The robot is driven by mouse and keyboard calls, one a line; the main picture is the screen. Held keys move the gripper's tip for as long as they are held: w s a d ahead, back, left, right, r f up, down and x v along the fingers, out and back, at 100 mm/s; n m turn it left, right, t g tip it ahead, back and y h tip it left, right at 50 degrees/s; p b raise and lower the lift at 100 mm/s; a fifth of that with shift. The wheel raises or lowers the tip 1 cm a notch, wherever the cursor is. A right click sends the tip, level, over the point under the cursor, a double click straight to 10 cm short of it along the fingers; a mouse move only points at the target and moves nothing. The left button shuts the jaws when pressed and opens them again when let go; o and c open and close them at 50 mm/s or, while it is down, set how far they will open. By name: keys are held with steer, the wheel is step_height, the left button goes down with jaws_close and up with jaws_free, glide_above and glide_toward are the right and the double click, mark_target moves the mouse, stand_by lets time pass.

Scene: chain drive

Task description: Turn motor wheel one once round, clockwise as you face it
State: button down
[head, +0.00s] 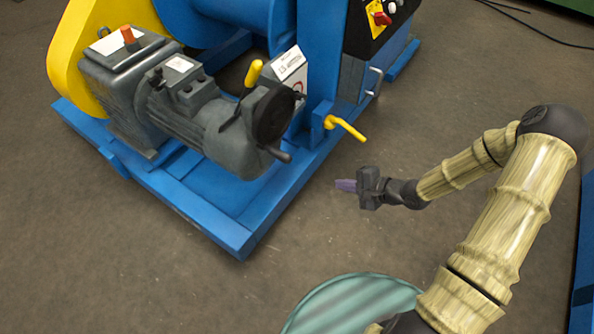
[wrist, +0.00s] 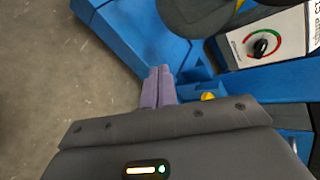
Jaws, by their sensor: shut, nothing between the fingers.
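Motor wheel one, a dark round handwheel (head: 274,114), sits on the end of the grey motor (head: 195,105) in the head view. A crank handle (head: 277,154) sticks out at its lower right. In the wrist view a dark round part (wrist: 195,15), seemingly the wheel, is cut off by the top edge. My gripper (head: 345,185) is shut and empty, with purple fingers, to the right of and below the wheel and apart from it. The fingers also show in the wrist view (wrist: 158,85), in front of the blue frame.
A yellow lever (head: 346,128) juts from the blue frame (head: 215,220) between wheel and gripper. Another yellow handle (head: 253,74) stands by the wheel. A panel with a dial (wrist: 262,46) shows in the wrist view. A greenish round surface (head: 355,305) is at the bottom. Floor around my gripper is clear.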

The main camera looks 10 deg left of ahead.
steer(key=a+m+y+b, duration=0.1)
steer(key=m+y, duration=0.1)
steer(key=y, duration=0.1)
steer(key=s+a+m+y+b, duration=0.1)
steer(key=m+y, duration=0.1)
steer(key=a+r+m+t+y+b, duration=0.1)
steer(key=m+y, duration=0.1)
steer(key=y, duration=0.1)
steer(key=shift+s+r+y, duration=0.1)
steer(key=shift+s+y, duration=0.2)
steer(key=shift+s, duration=0.1)
steer(key=shift+a, duration=0.2)
steer(key=a+r+b, duration=0.4)
steer(key=a+r, duration=0.1)
steer(key=a, duration=0.5)
steer(key=shift+w+r, duration=0.3)
steer(key=shift+w, duration=0.15)
steer(key=shift+s+a+r+m+t+p, duration=0.15)
steer(key=shift+s+r+m+t+p, duration=0.2)
steer(key=shift+m+p, duration=0.4)
